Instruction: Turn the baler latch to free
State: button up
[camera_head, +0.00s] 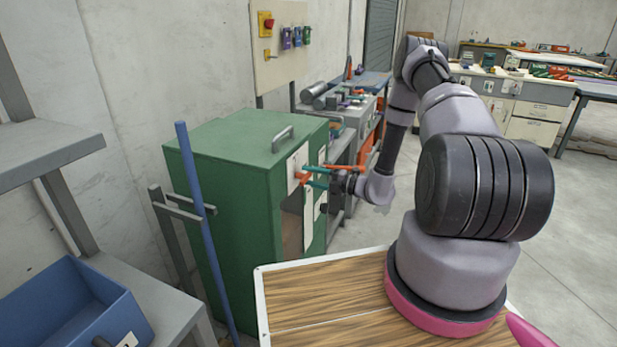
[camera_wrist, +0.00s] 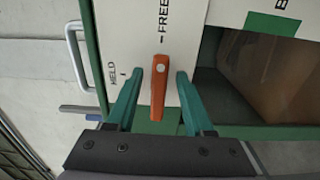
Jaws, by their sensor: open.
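The baler is a green cabinet (camera_head: 225,190) left of my arm in the head view. Its latch is an orange lever (camera_wrist: 158,95) with a pale round spot at its upper end, on a white plate (camera_wrist: 118,35) in the wrist view. The plate is marked FREE above the lever and HELD to its left. I cannot tell which mark the lever points to. My gripper (camera_wrist: 159,72) is open, with one teal finger on each side of the lever and a visible gap on both sides. In the head view my gripper (camera_head: 317,177) is at the cabinet's front face.
A dark opening (camera_wrist: 240,80) with brown contents is right of the plate. A metal handle (camera_wrist: 76,55) is to its left. In the head view a blue pole (camera_head: 203,230) leans by the cabinet, and a wooden-topped surface (camera_head: 330,300) lies below my arm. Open floor is at right.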

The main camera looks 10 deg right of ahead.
jog(key=v, duration=1)
jog(key=s+a+r+n+g+h, duration=0.1)
jog(key=s+a+r+n+g, duration=0.25)
jog(key=r+n, duration=0.4)
jog(key=s+a+r+n+g+h, duration=0.15)
jog(key=r+n+g, duration=0.25)
jog(key=r+n, duration=0.4)
jog(key=s+a+r+n+g+h, duration=0.1)
jog(key=s+a+r+n+g, duration=0.25)
jog(key=r+n, duration=0.45)
jog(key=s+d+r+n+t+h, duration=0.2)
jog(key=s+r+n+t+h, duration=0.1)
jog(key=s+r+n, duration=0.5)
jog(key=s+d+r+n+t+h, duration=0.2)
jog(key=s+r+n+t+h, duration=0.2)
jog(key=r, duration=0.8)
jog(key=shift+s+d+n+t+h, duration=0.35)
jog(key=shift+s+n+h, duration=0.7)
jog(key=shift+s+n, duration=1)
jog(key=shift+s, duration=0.15)
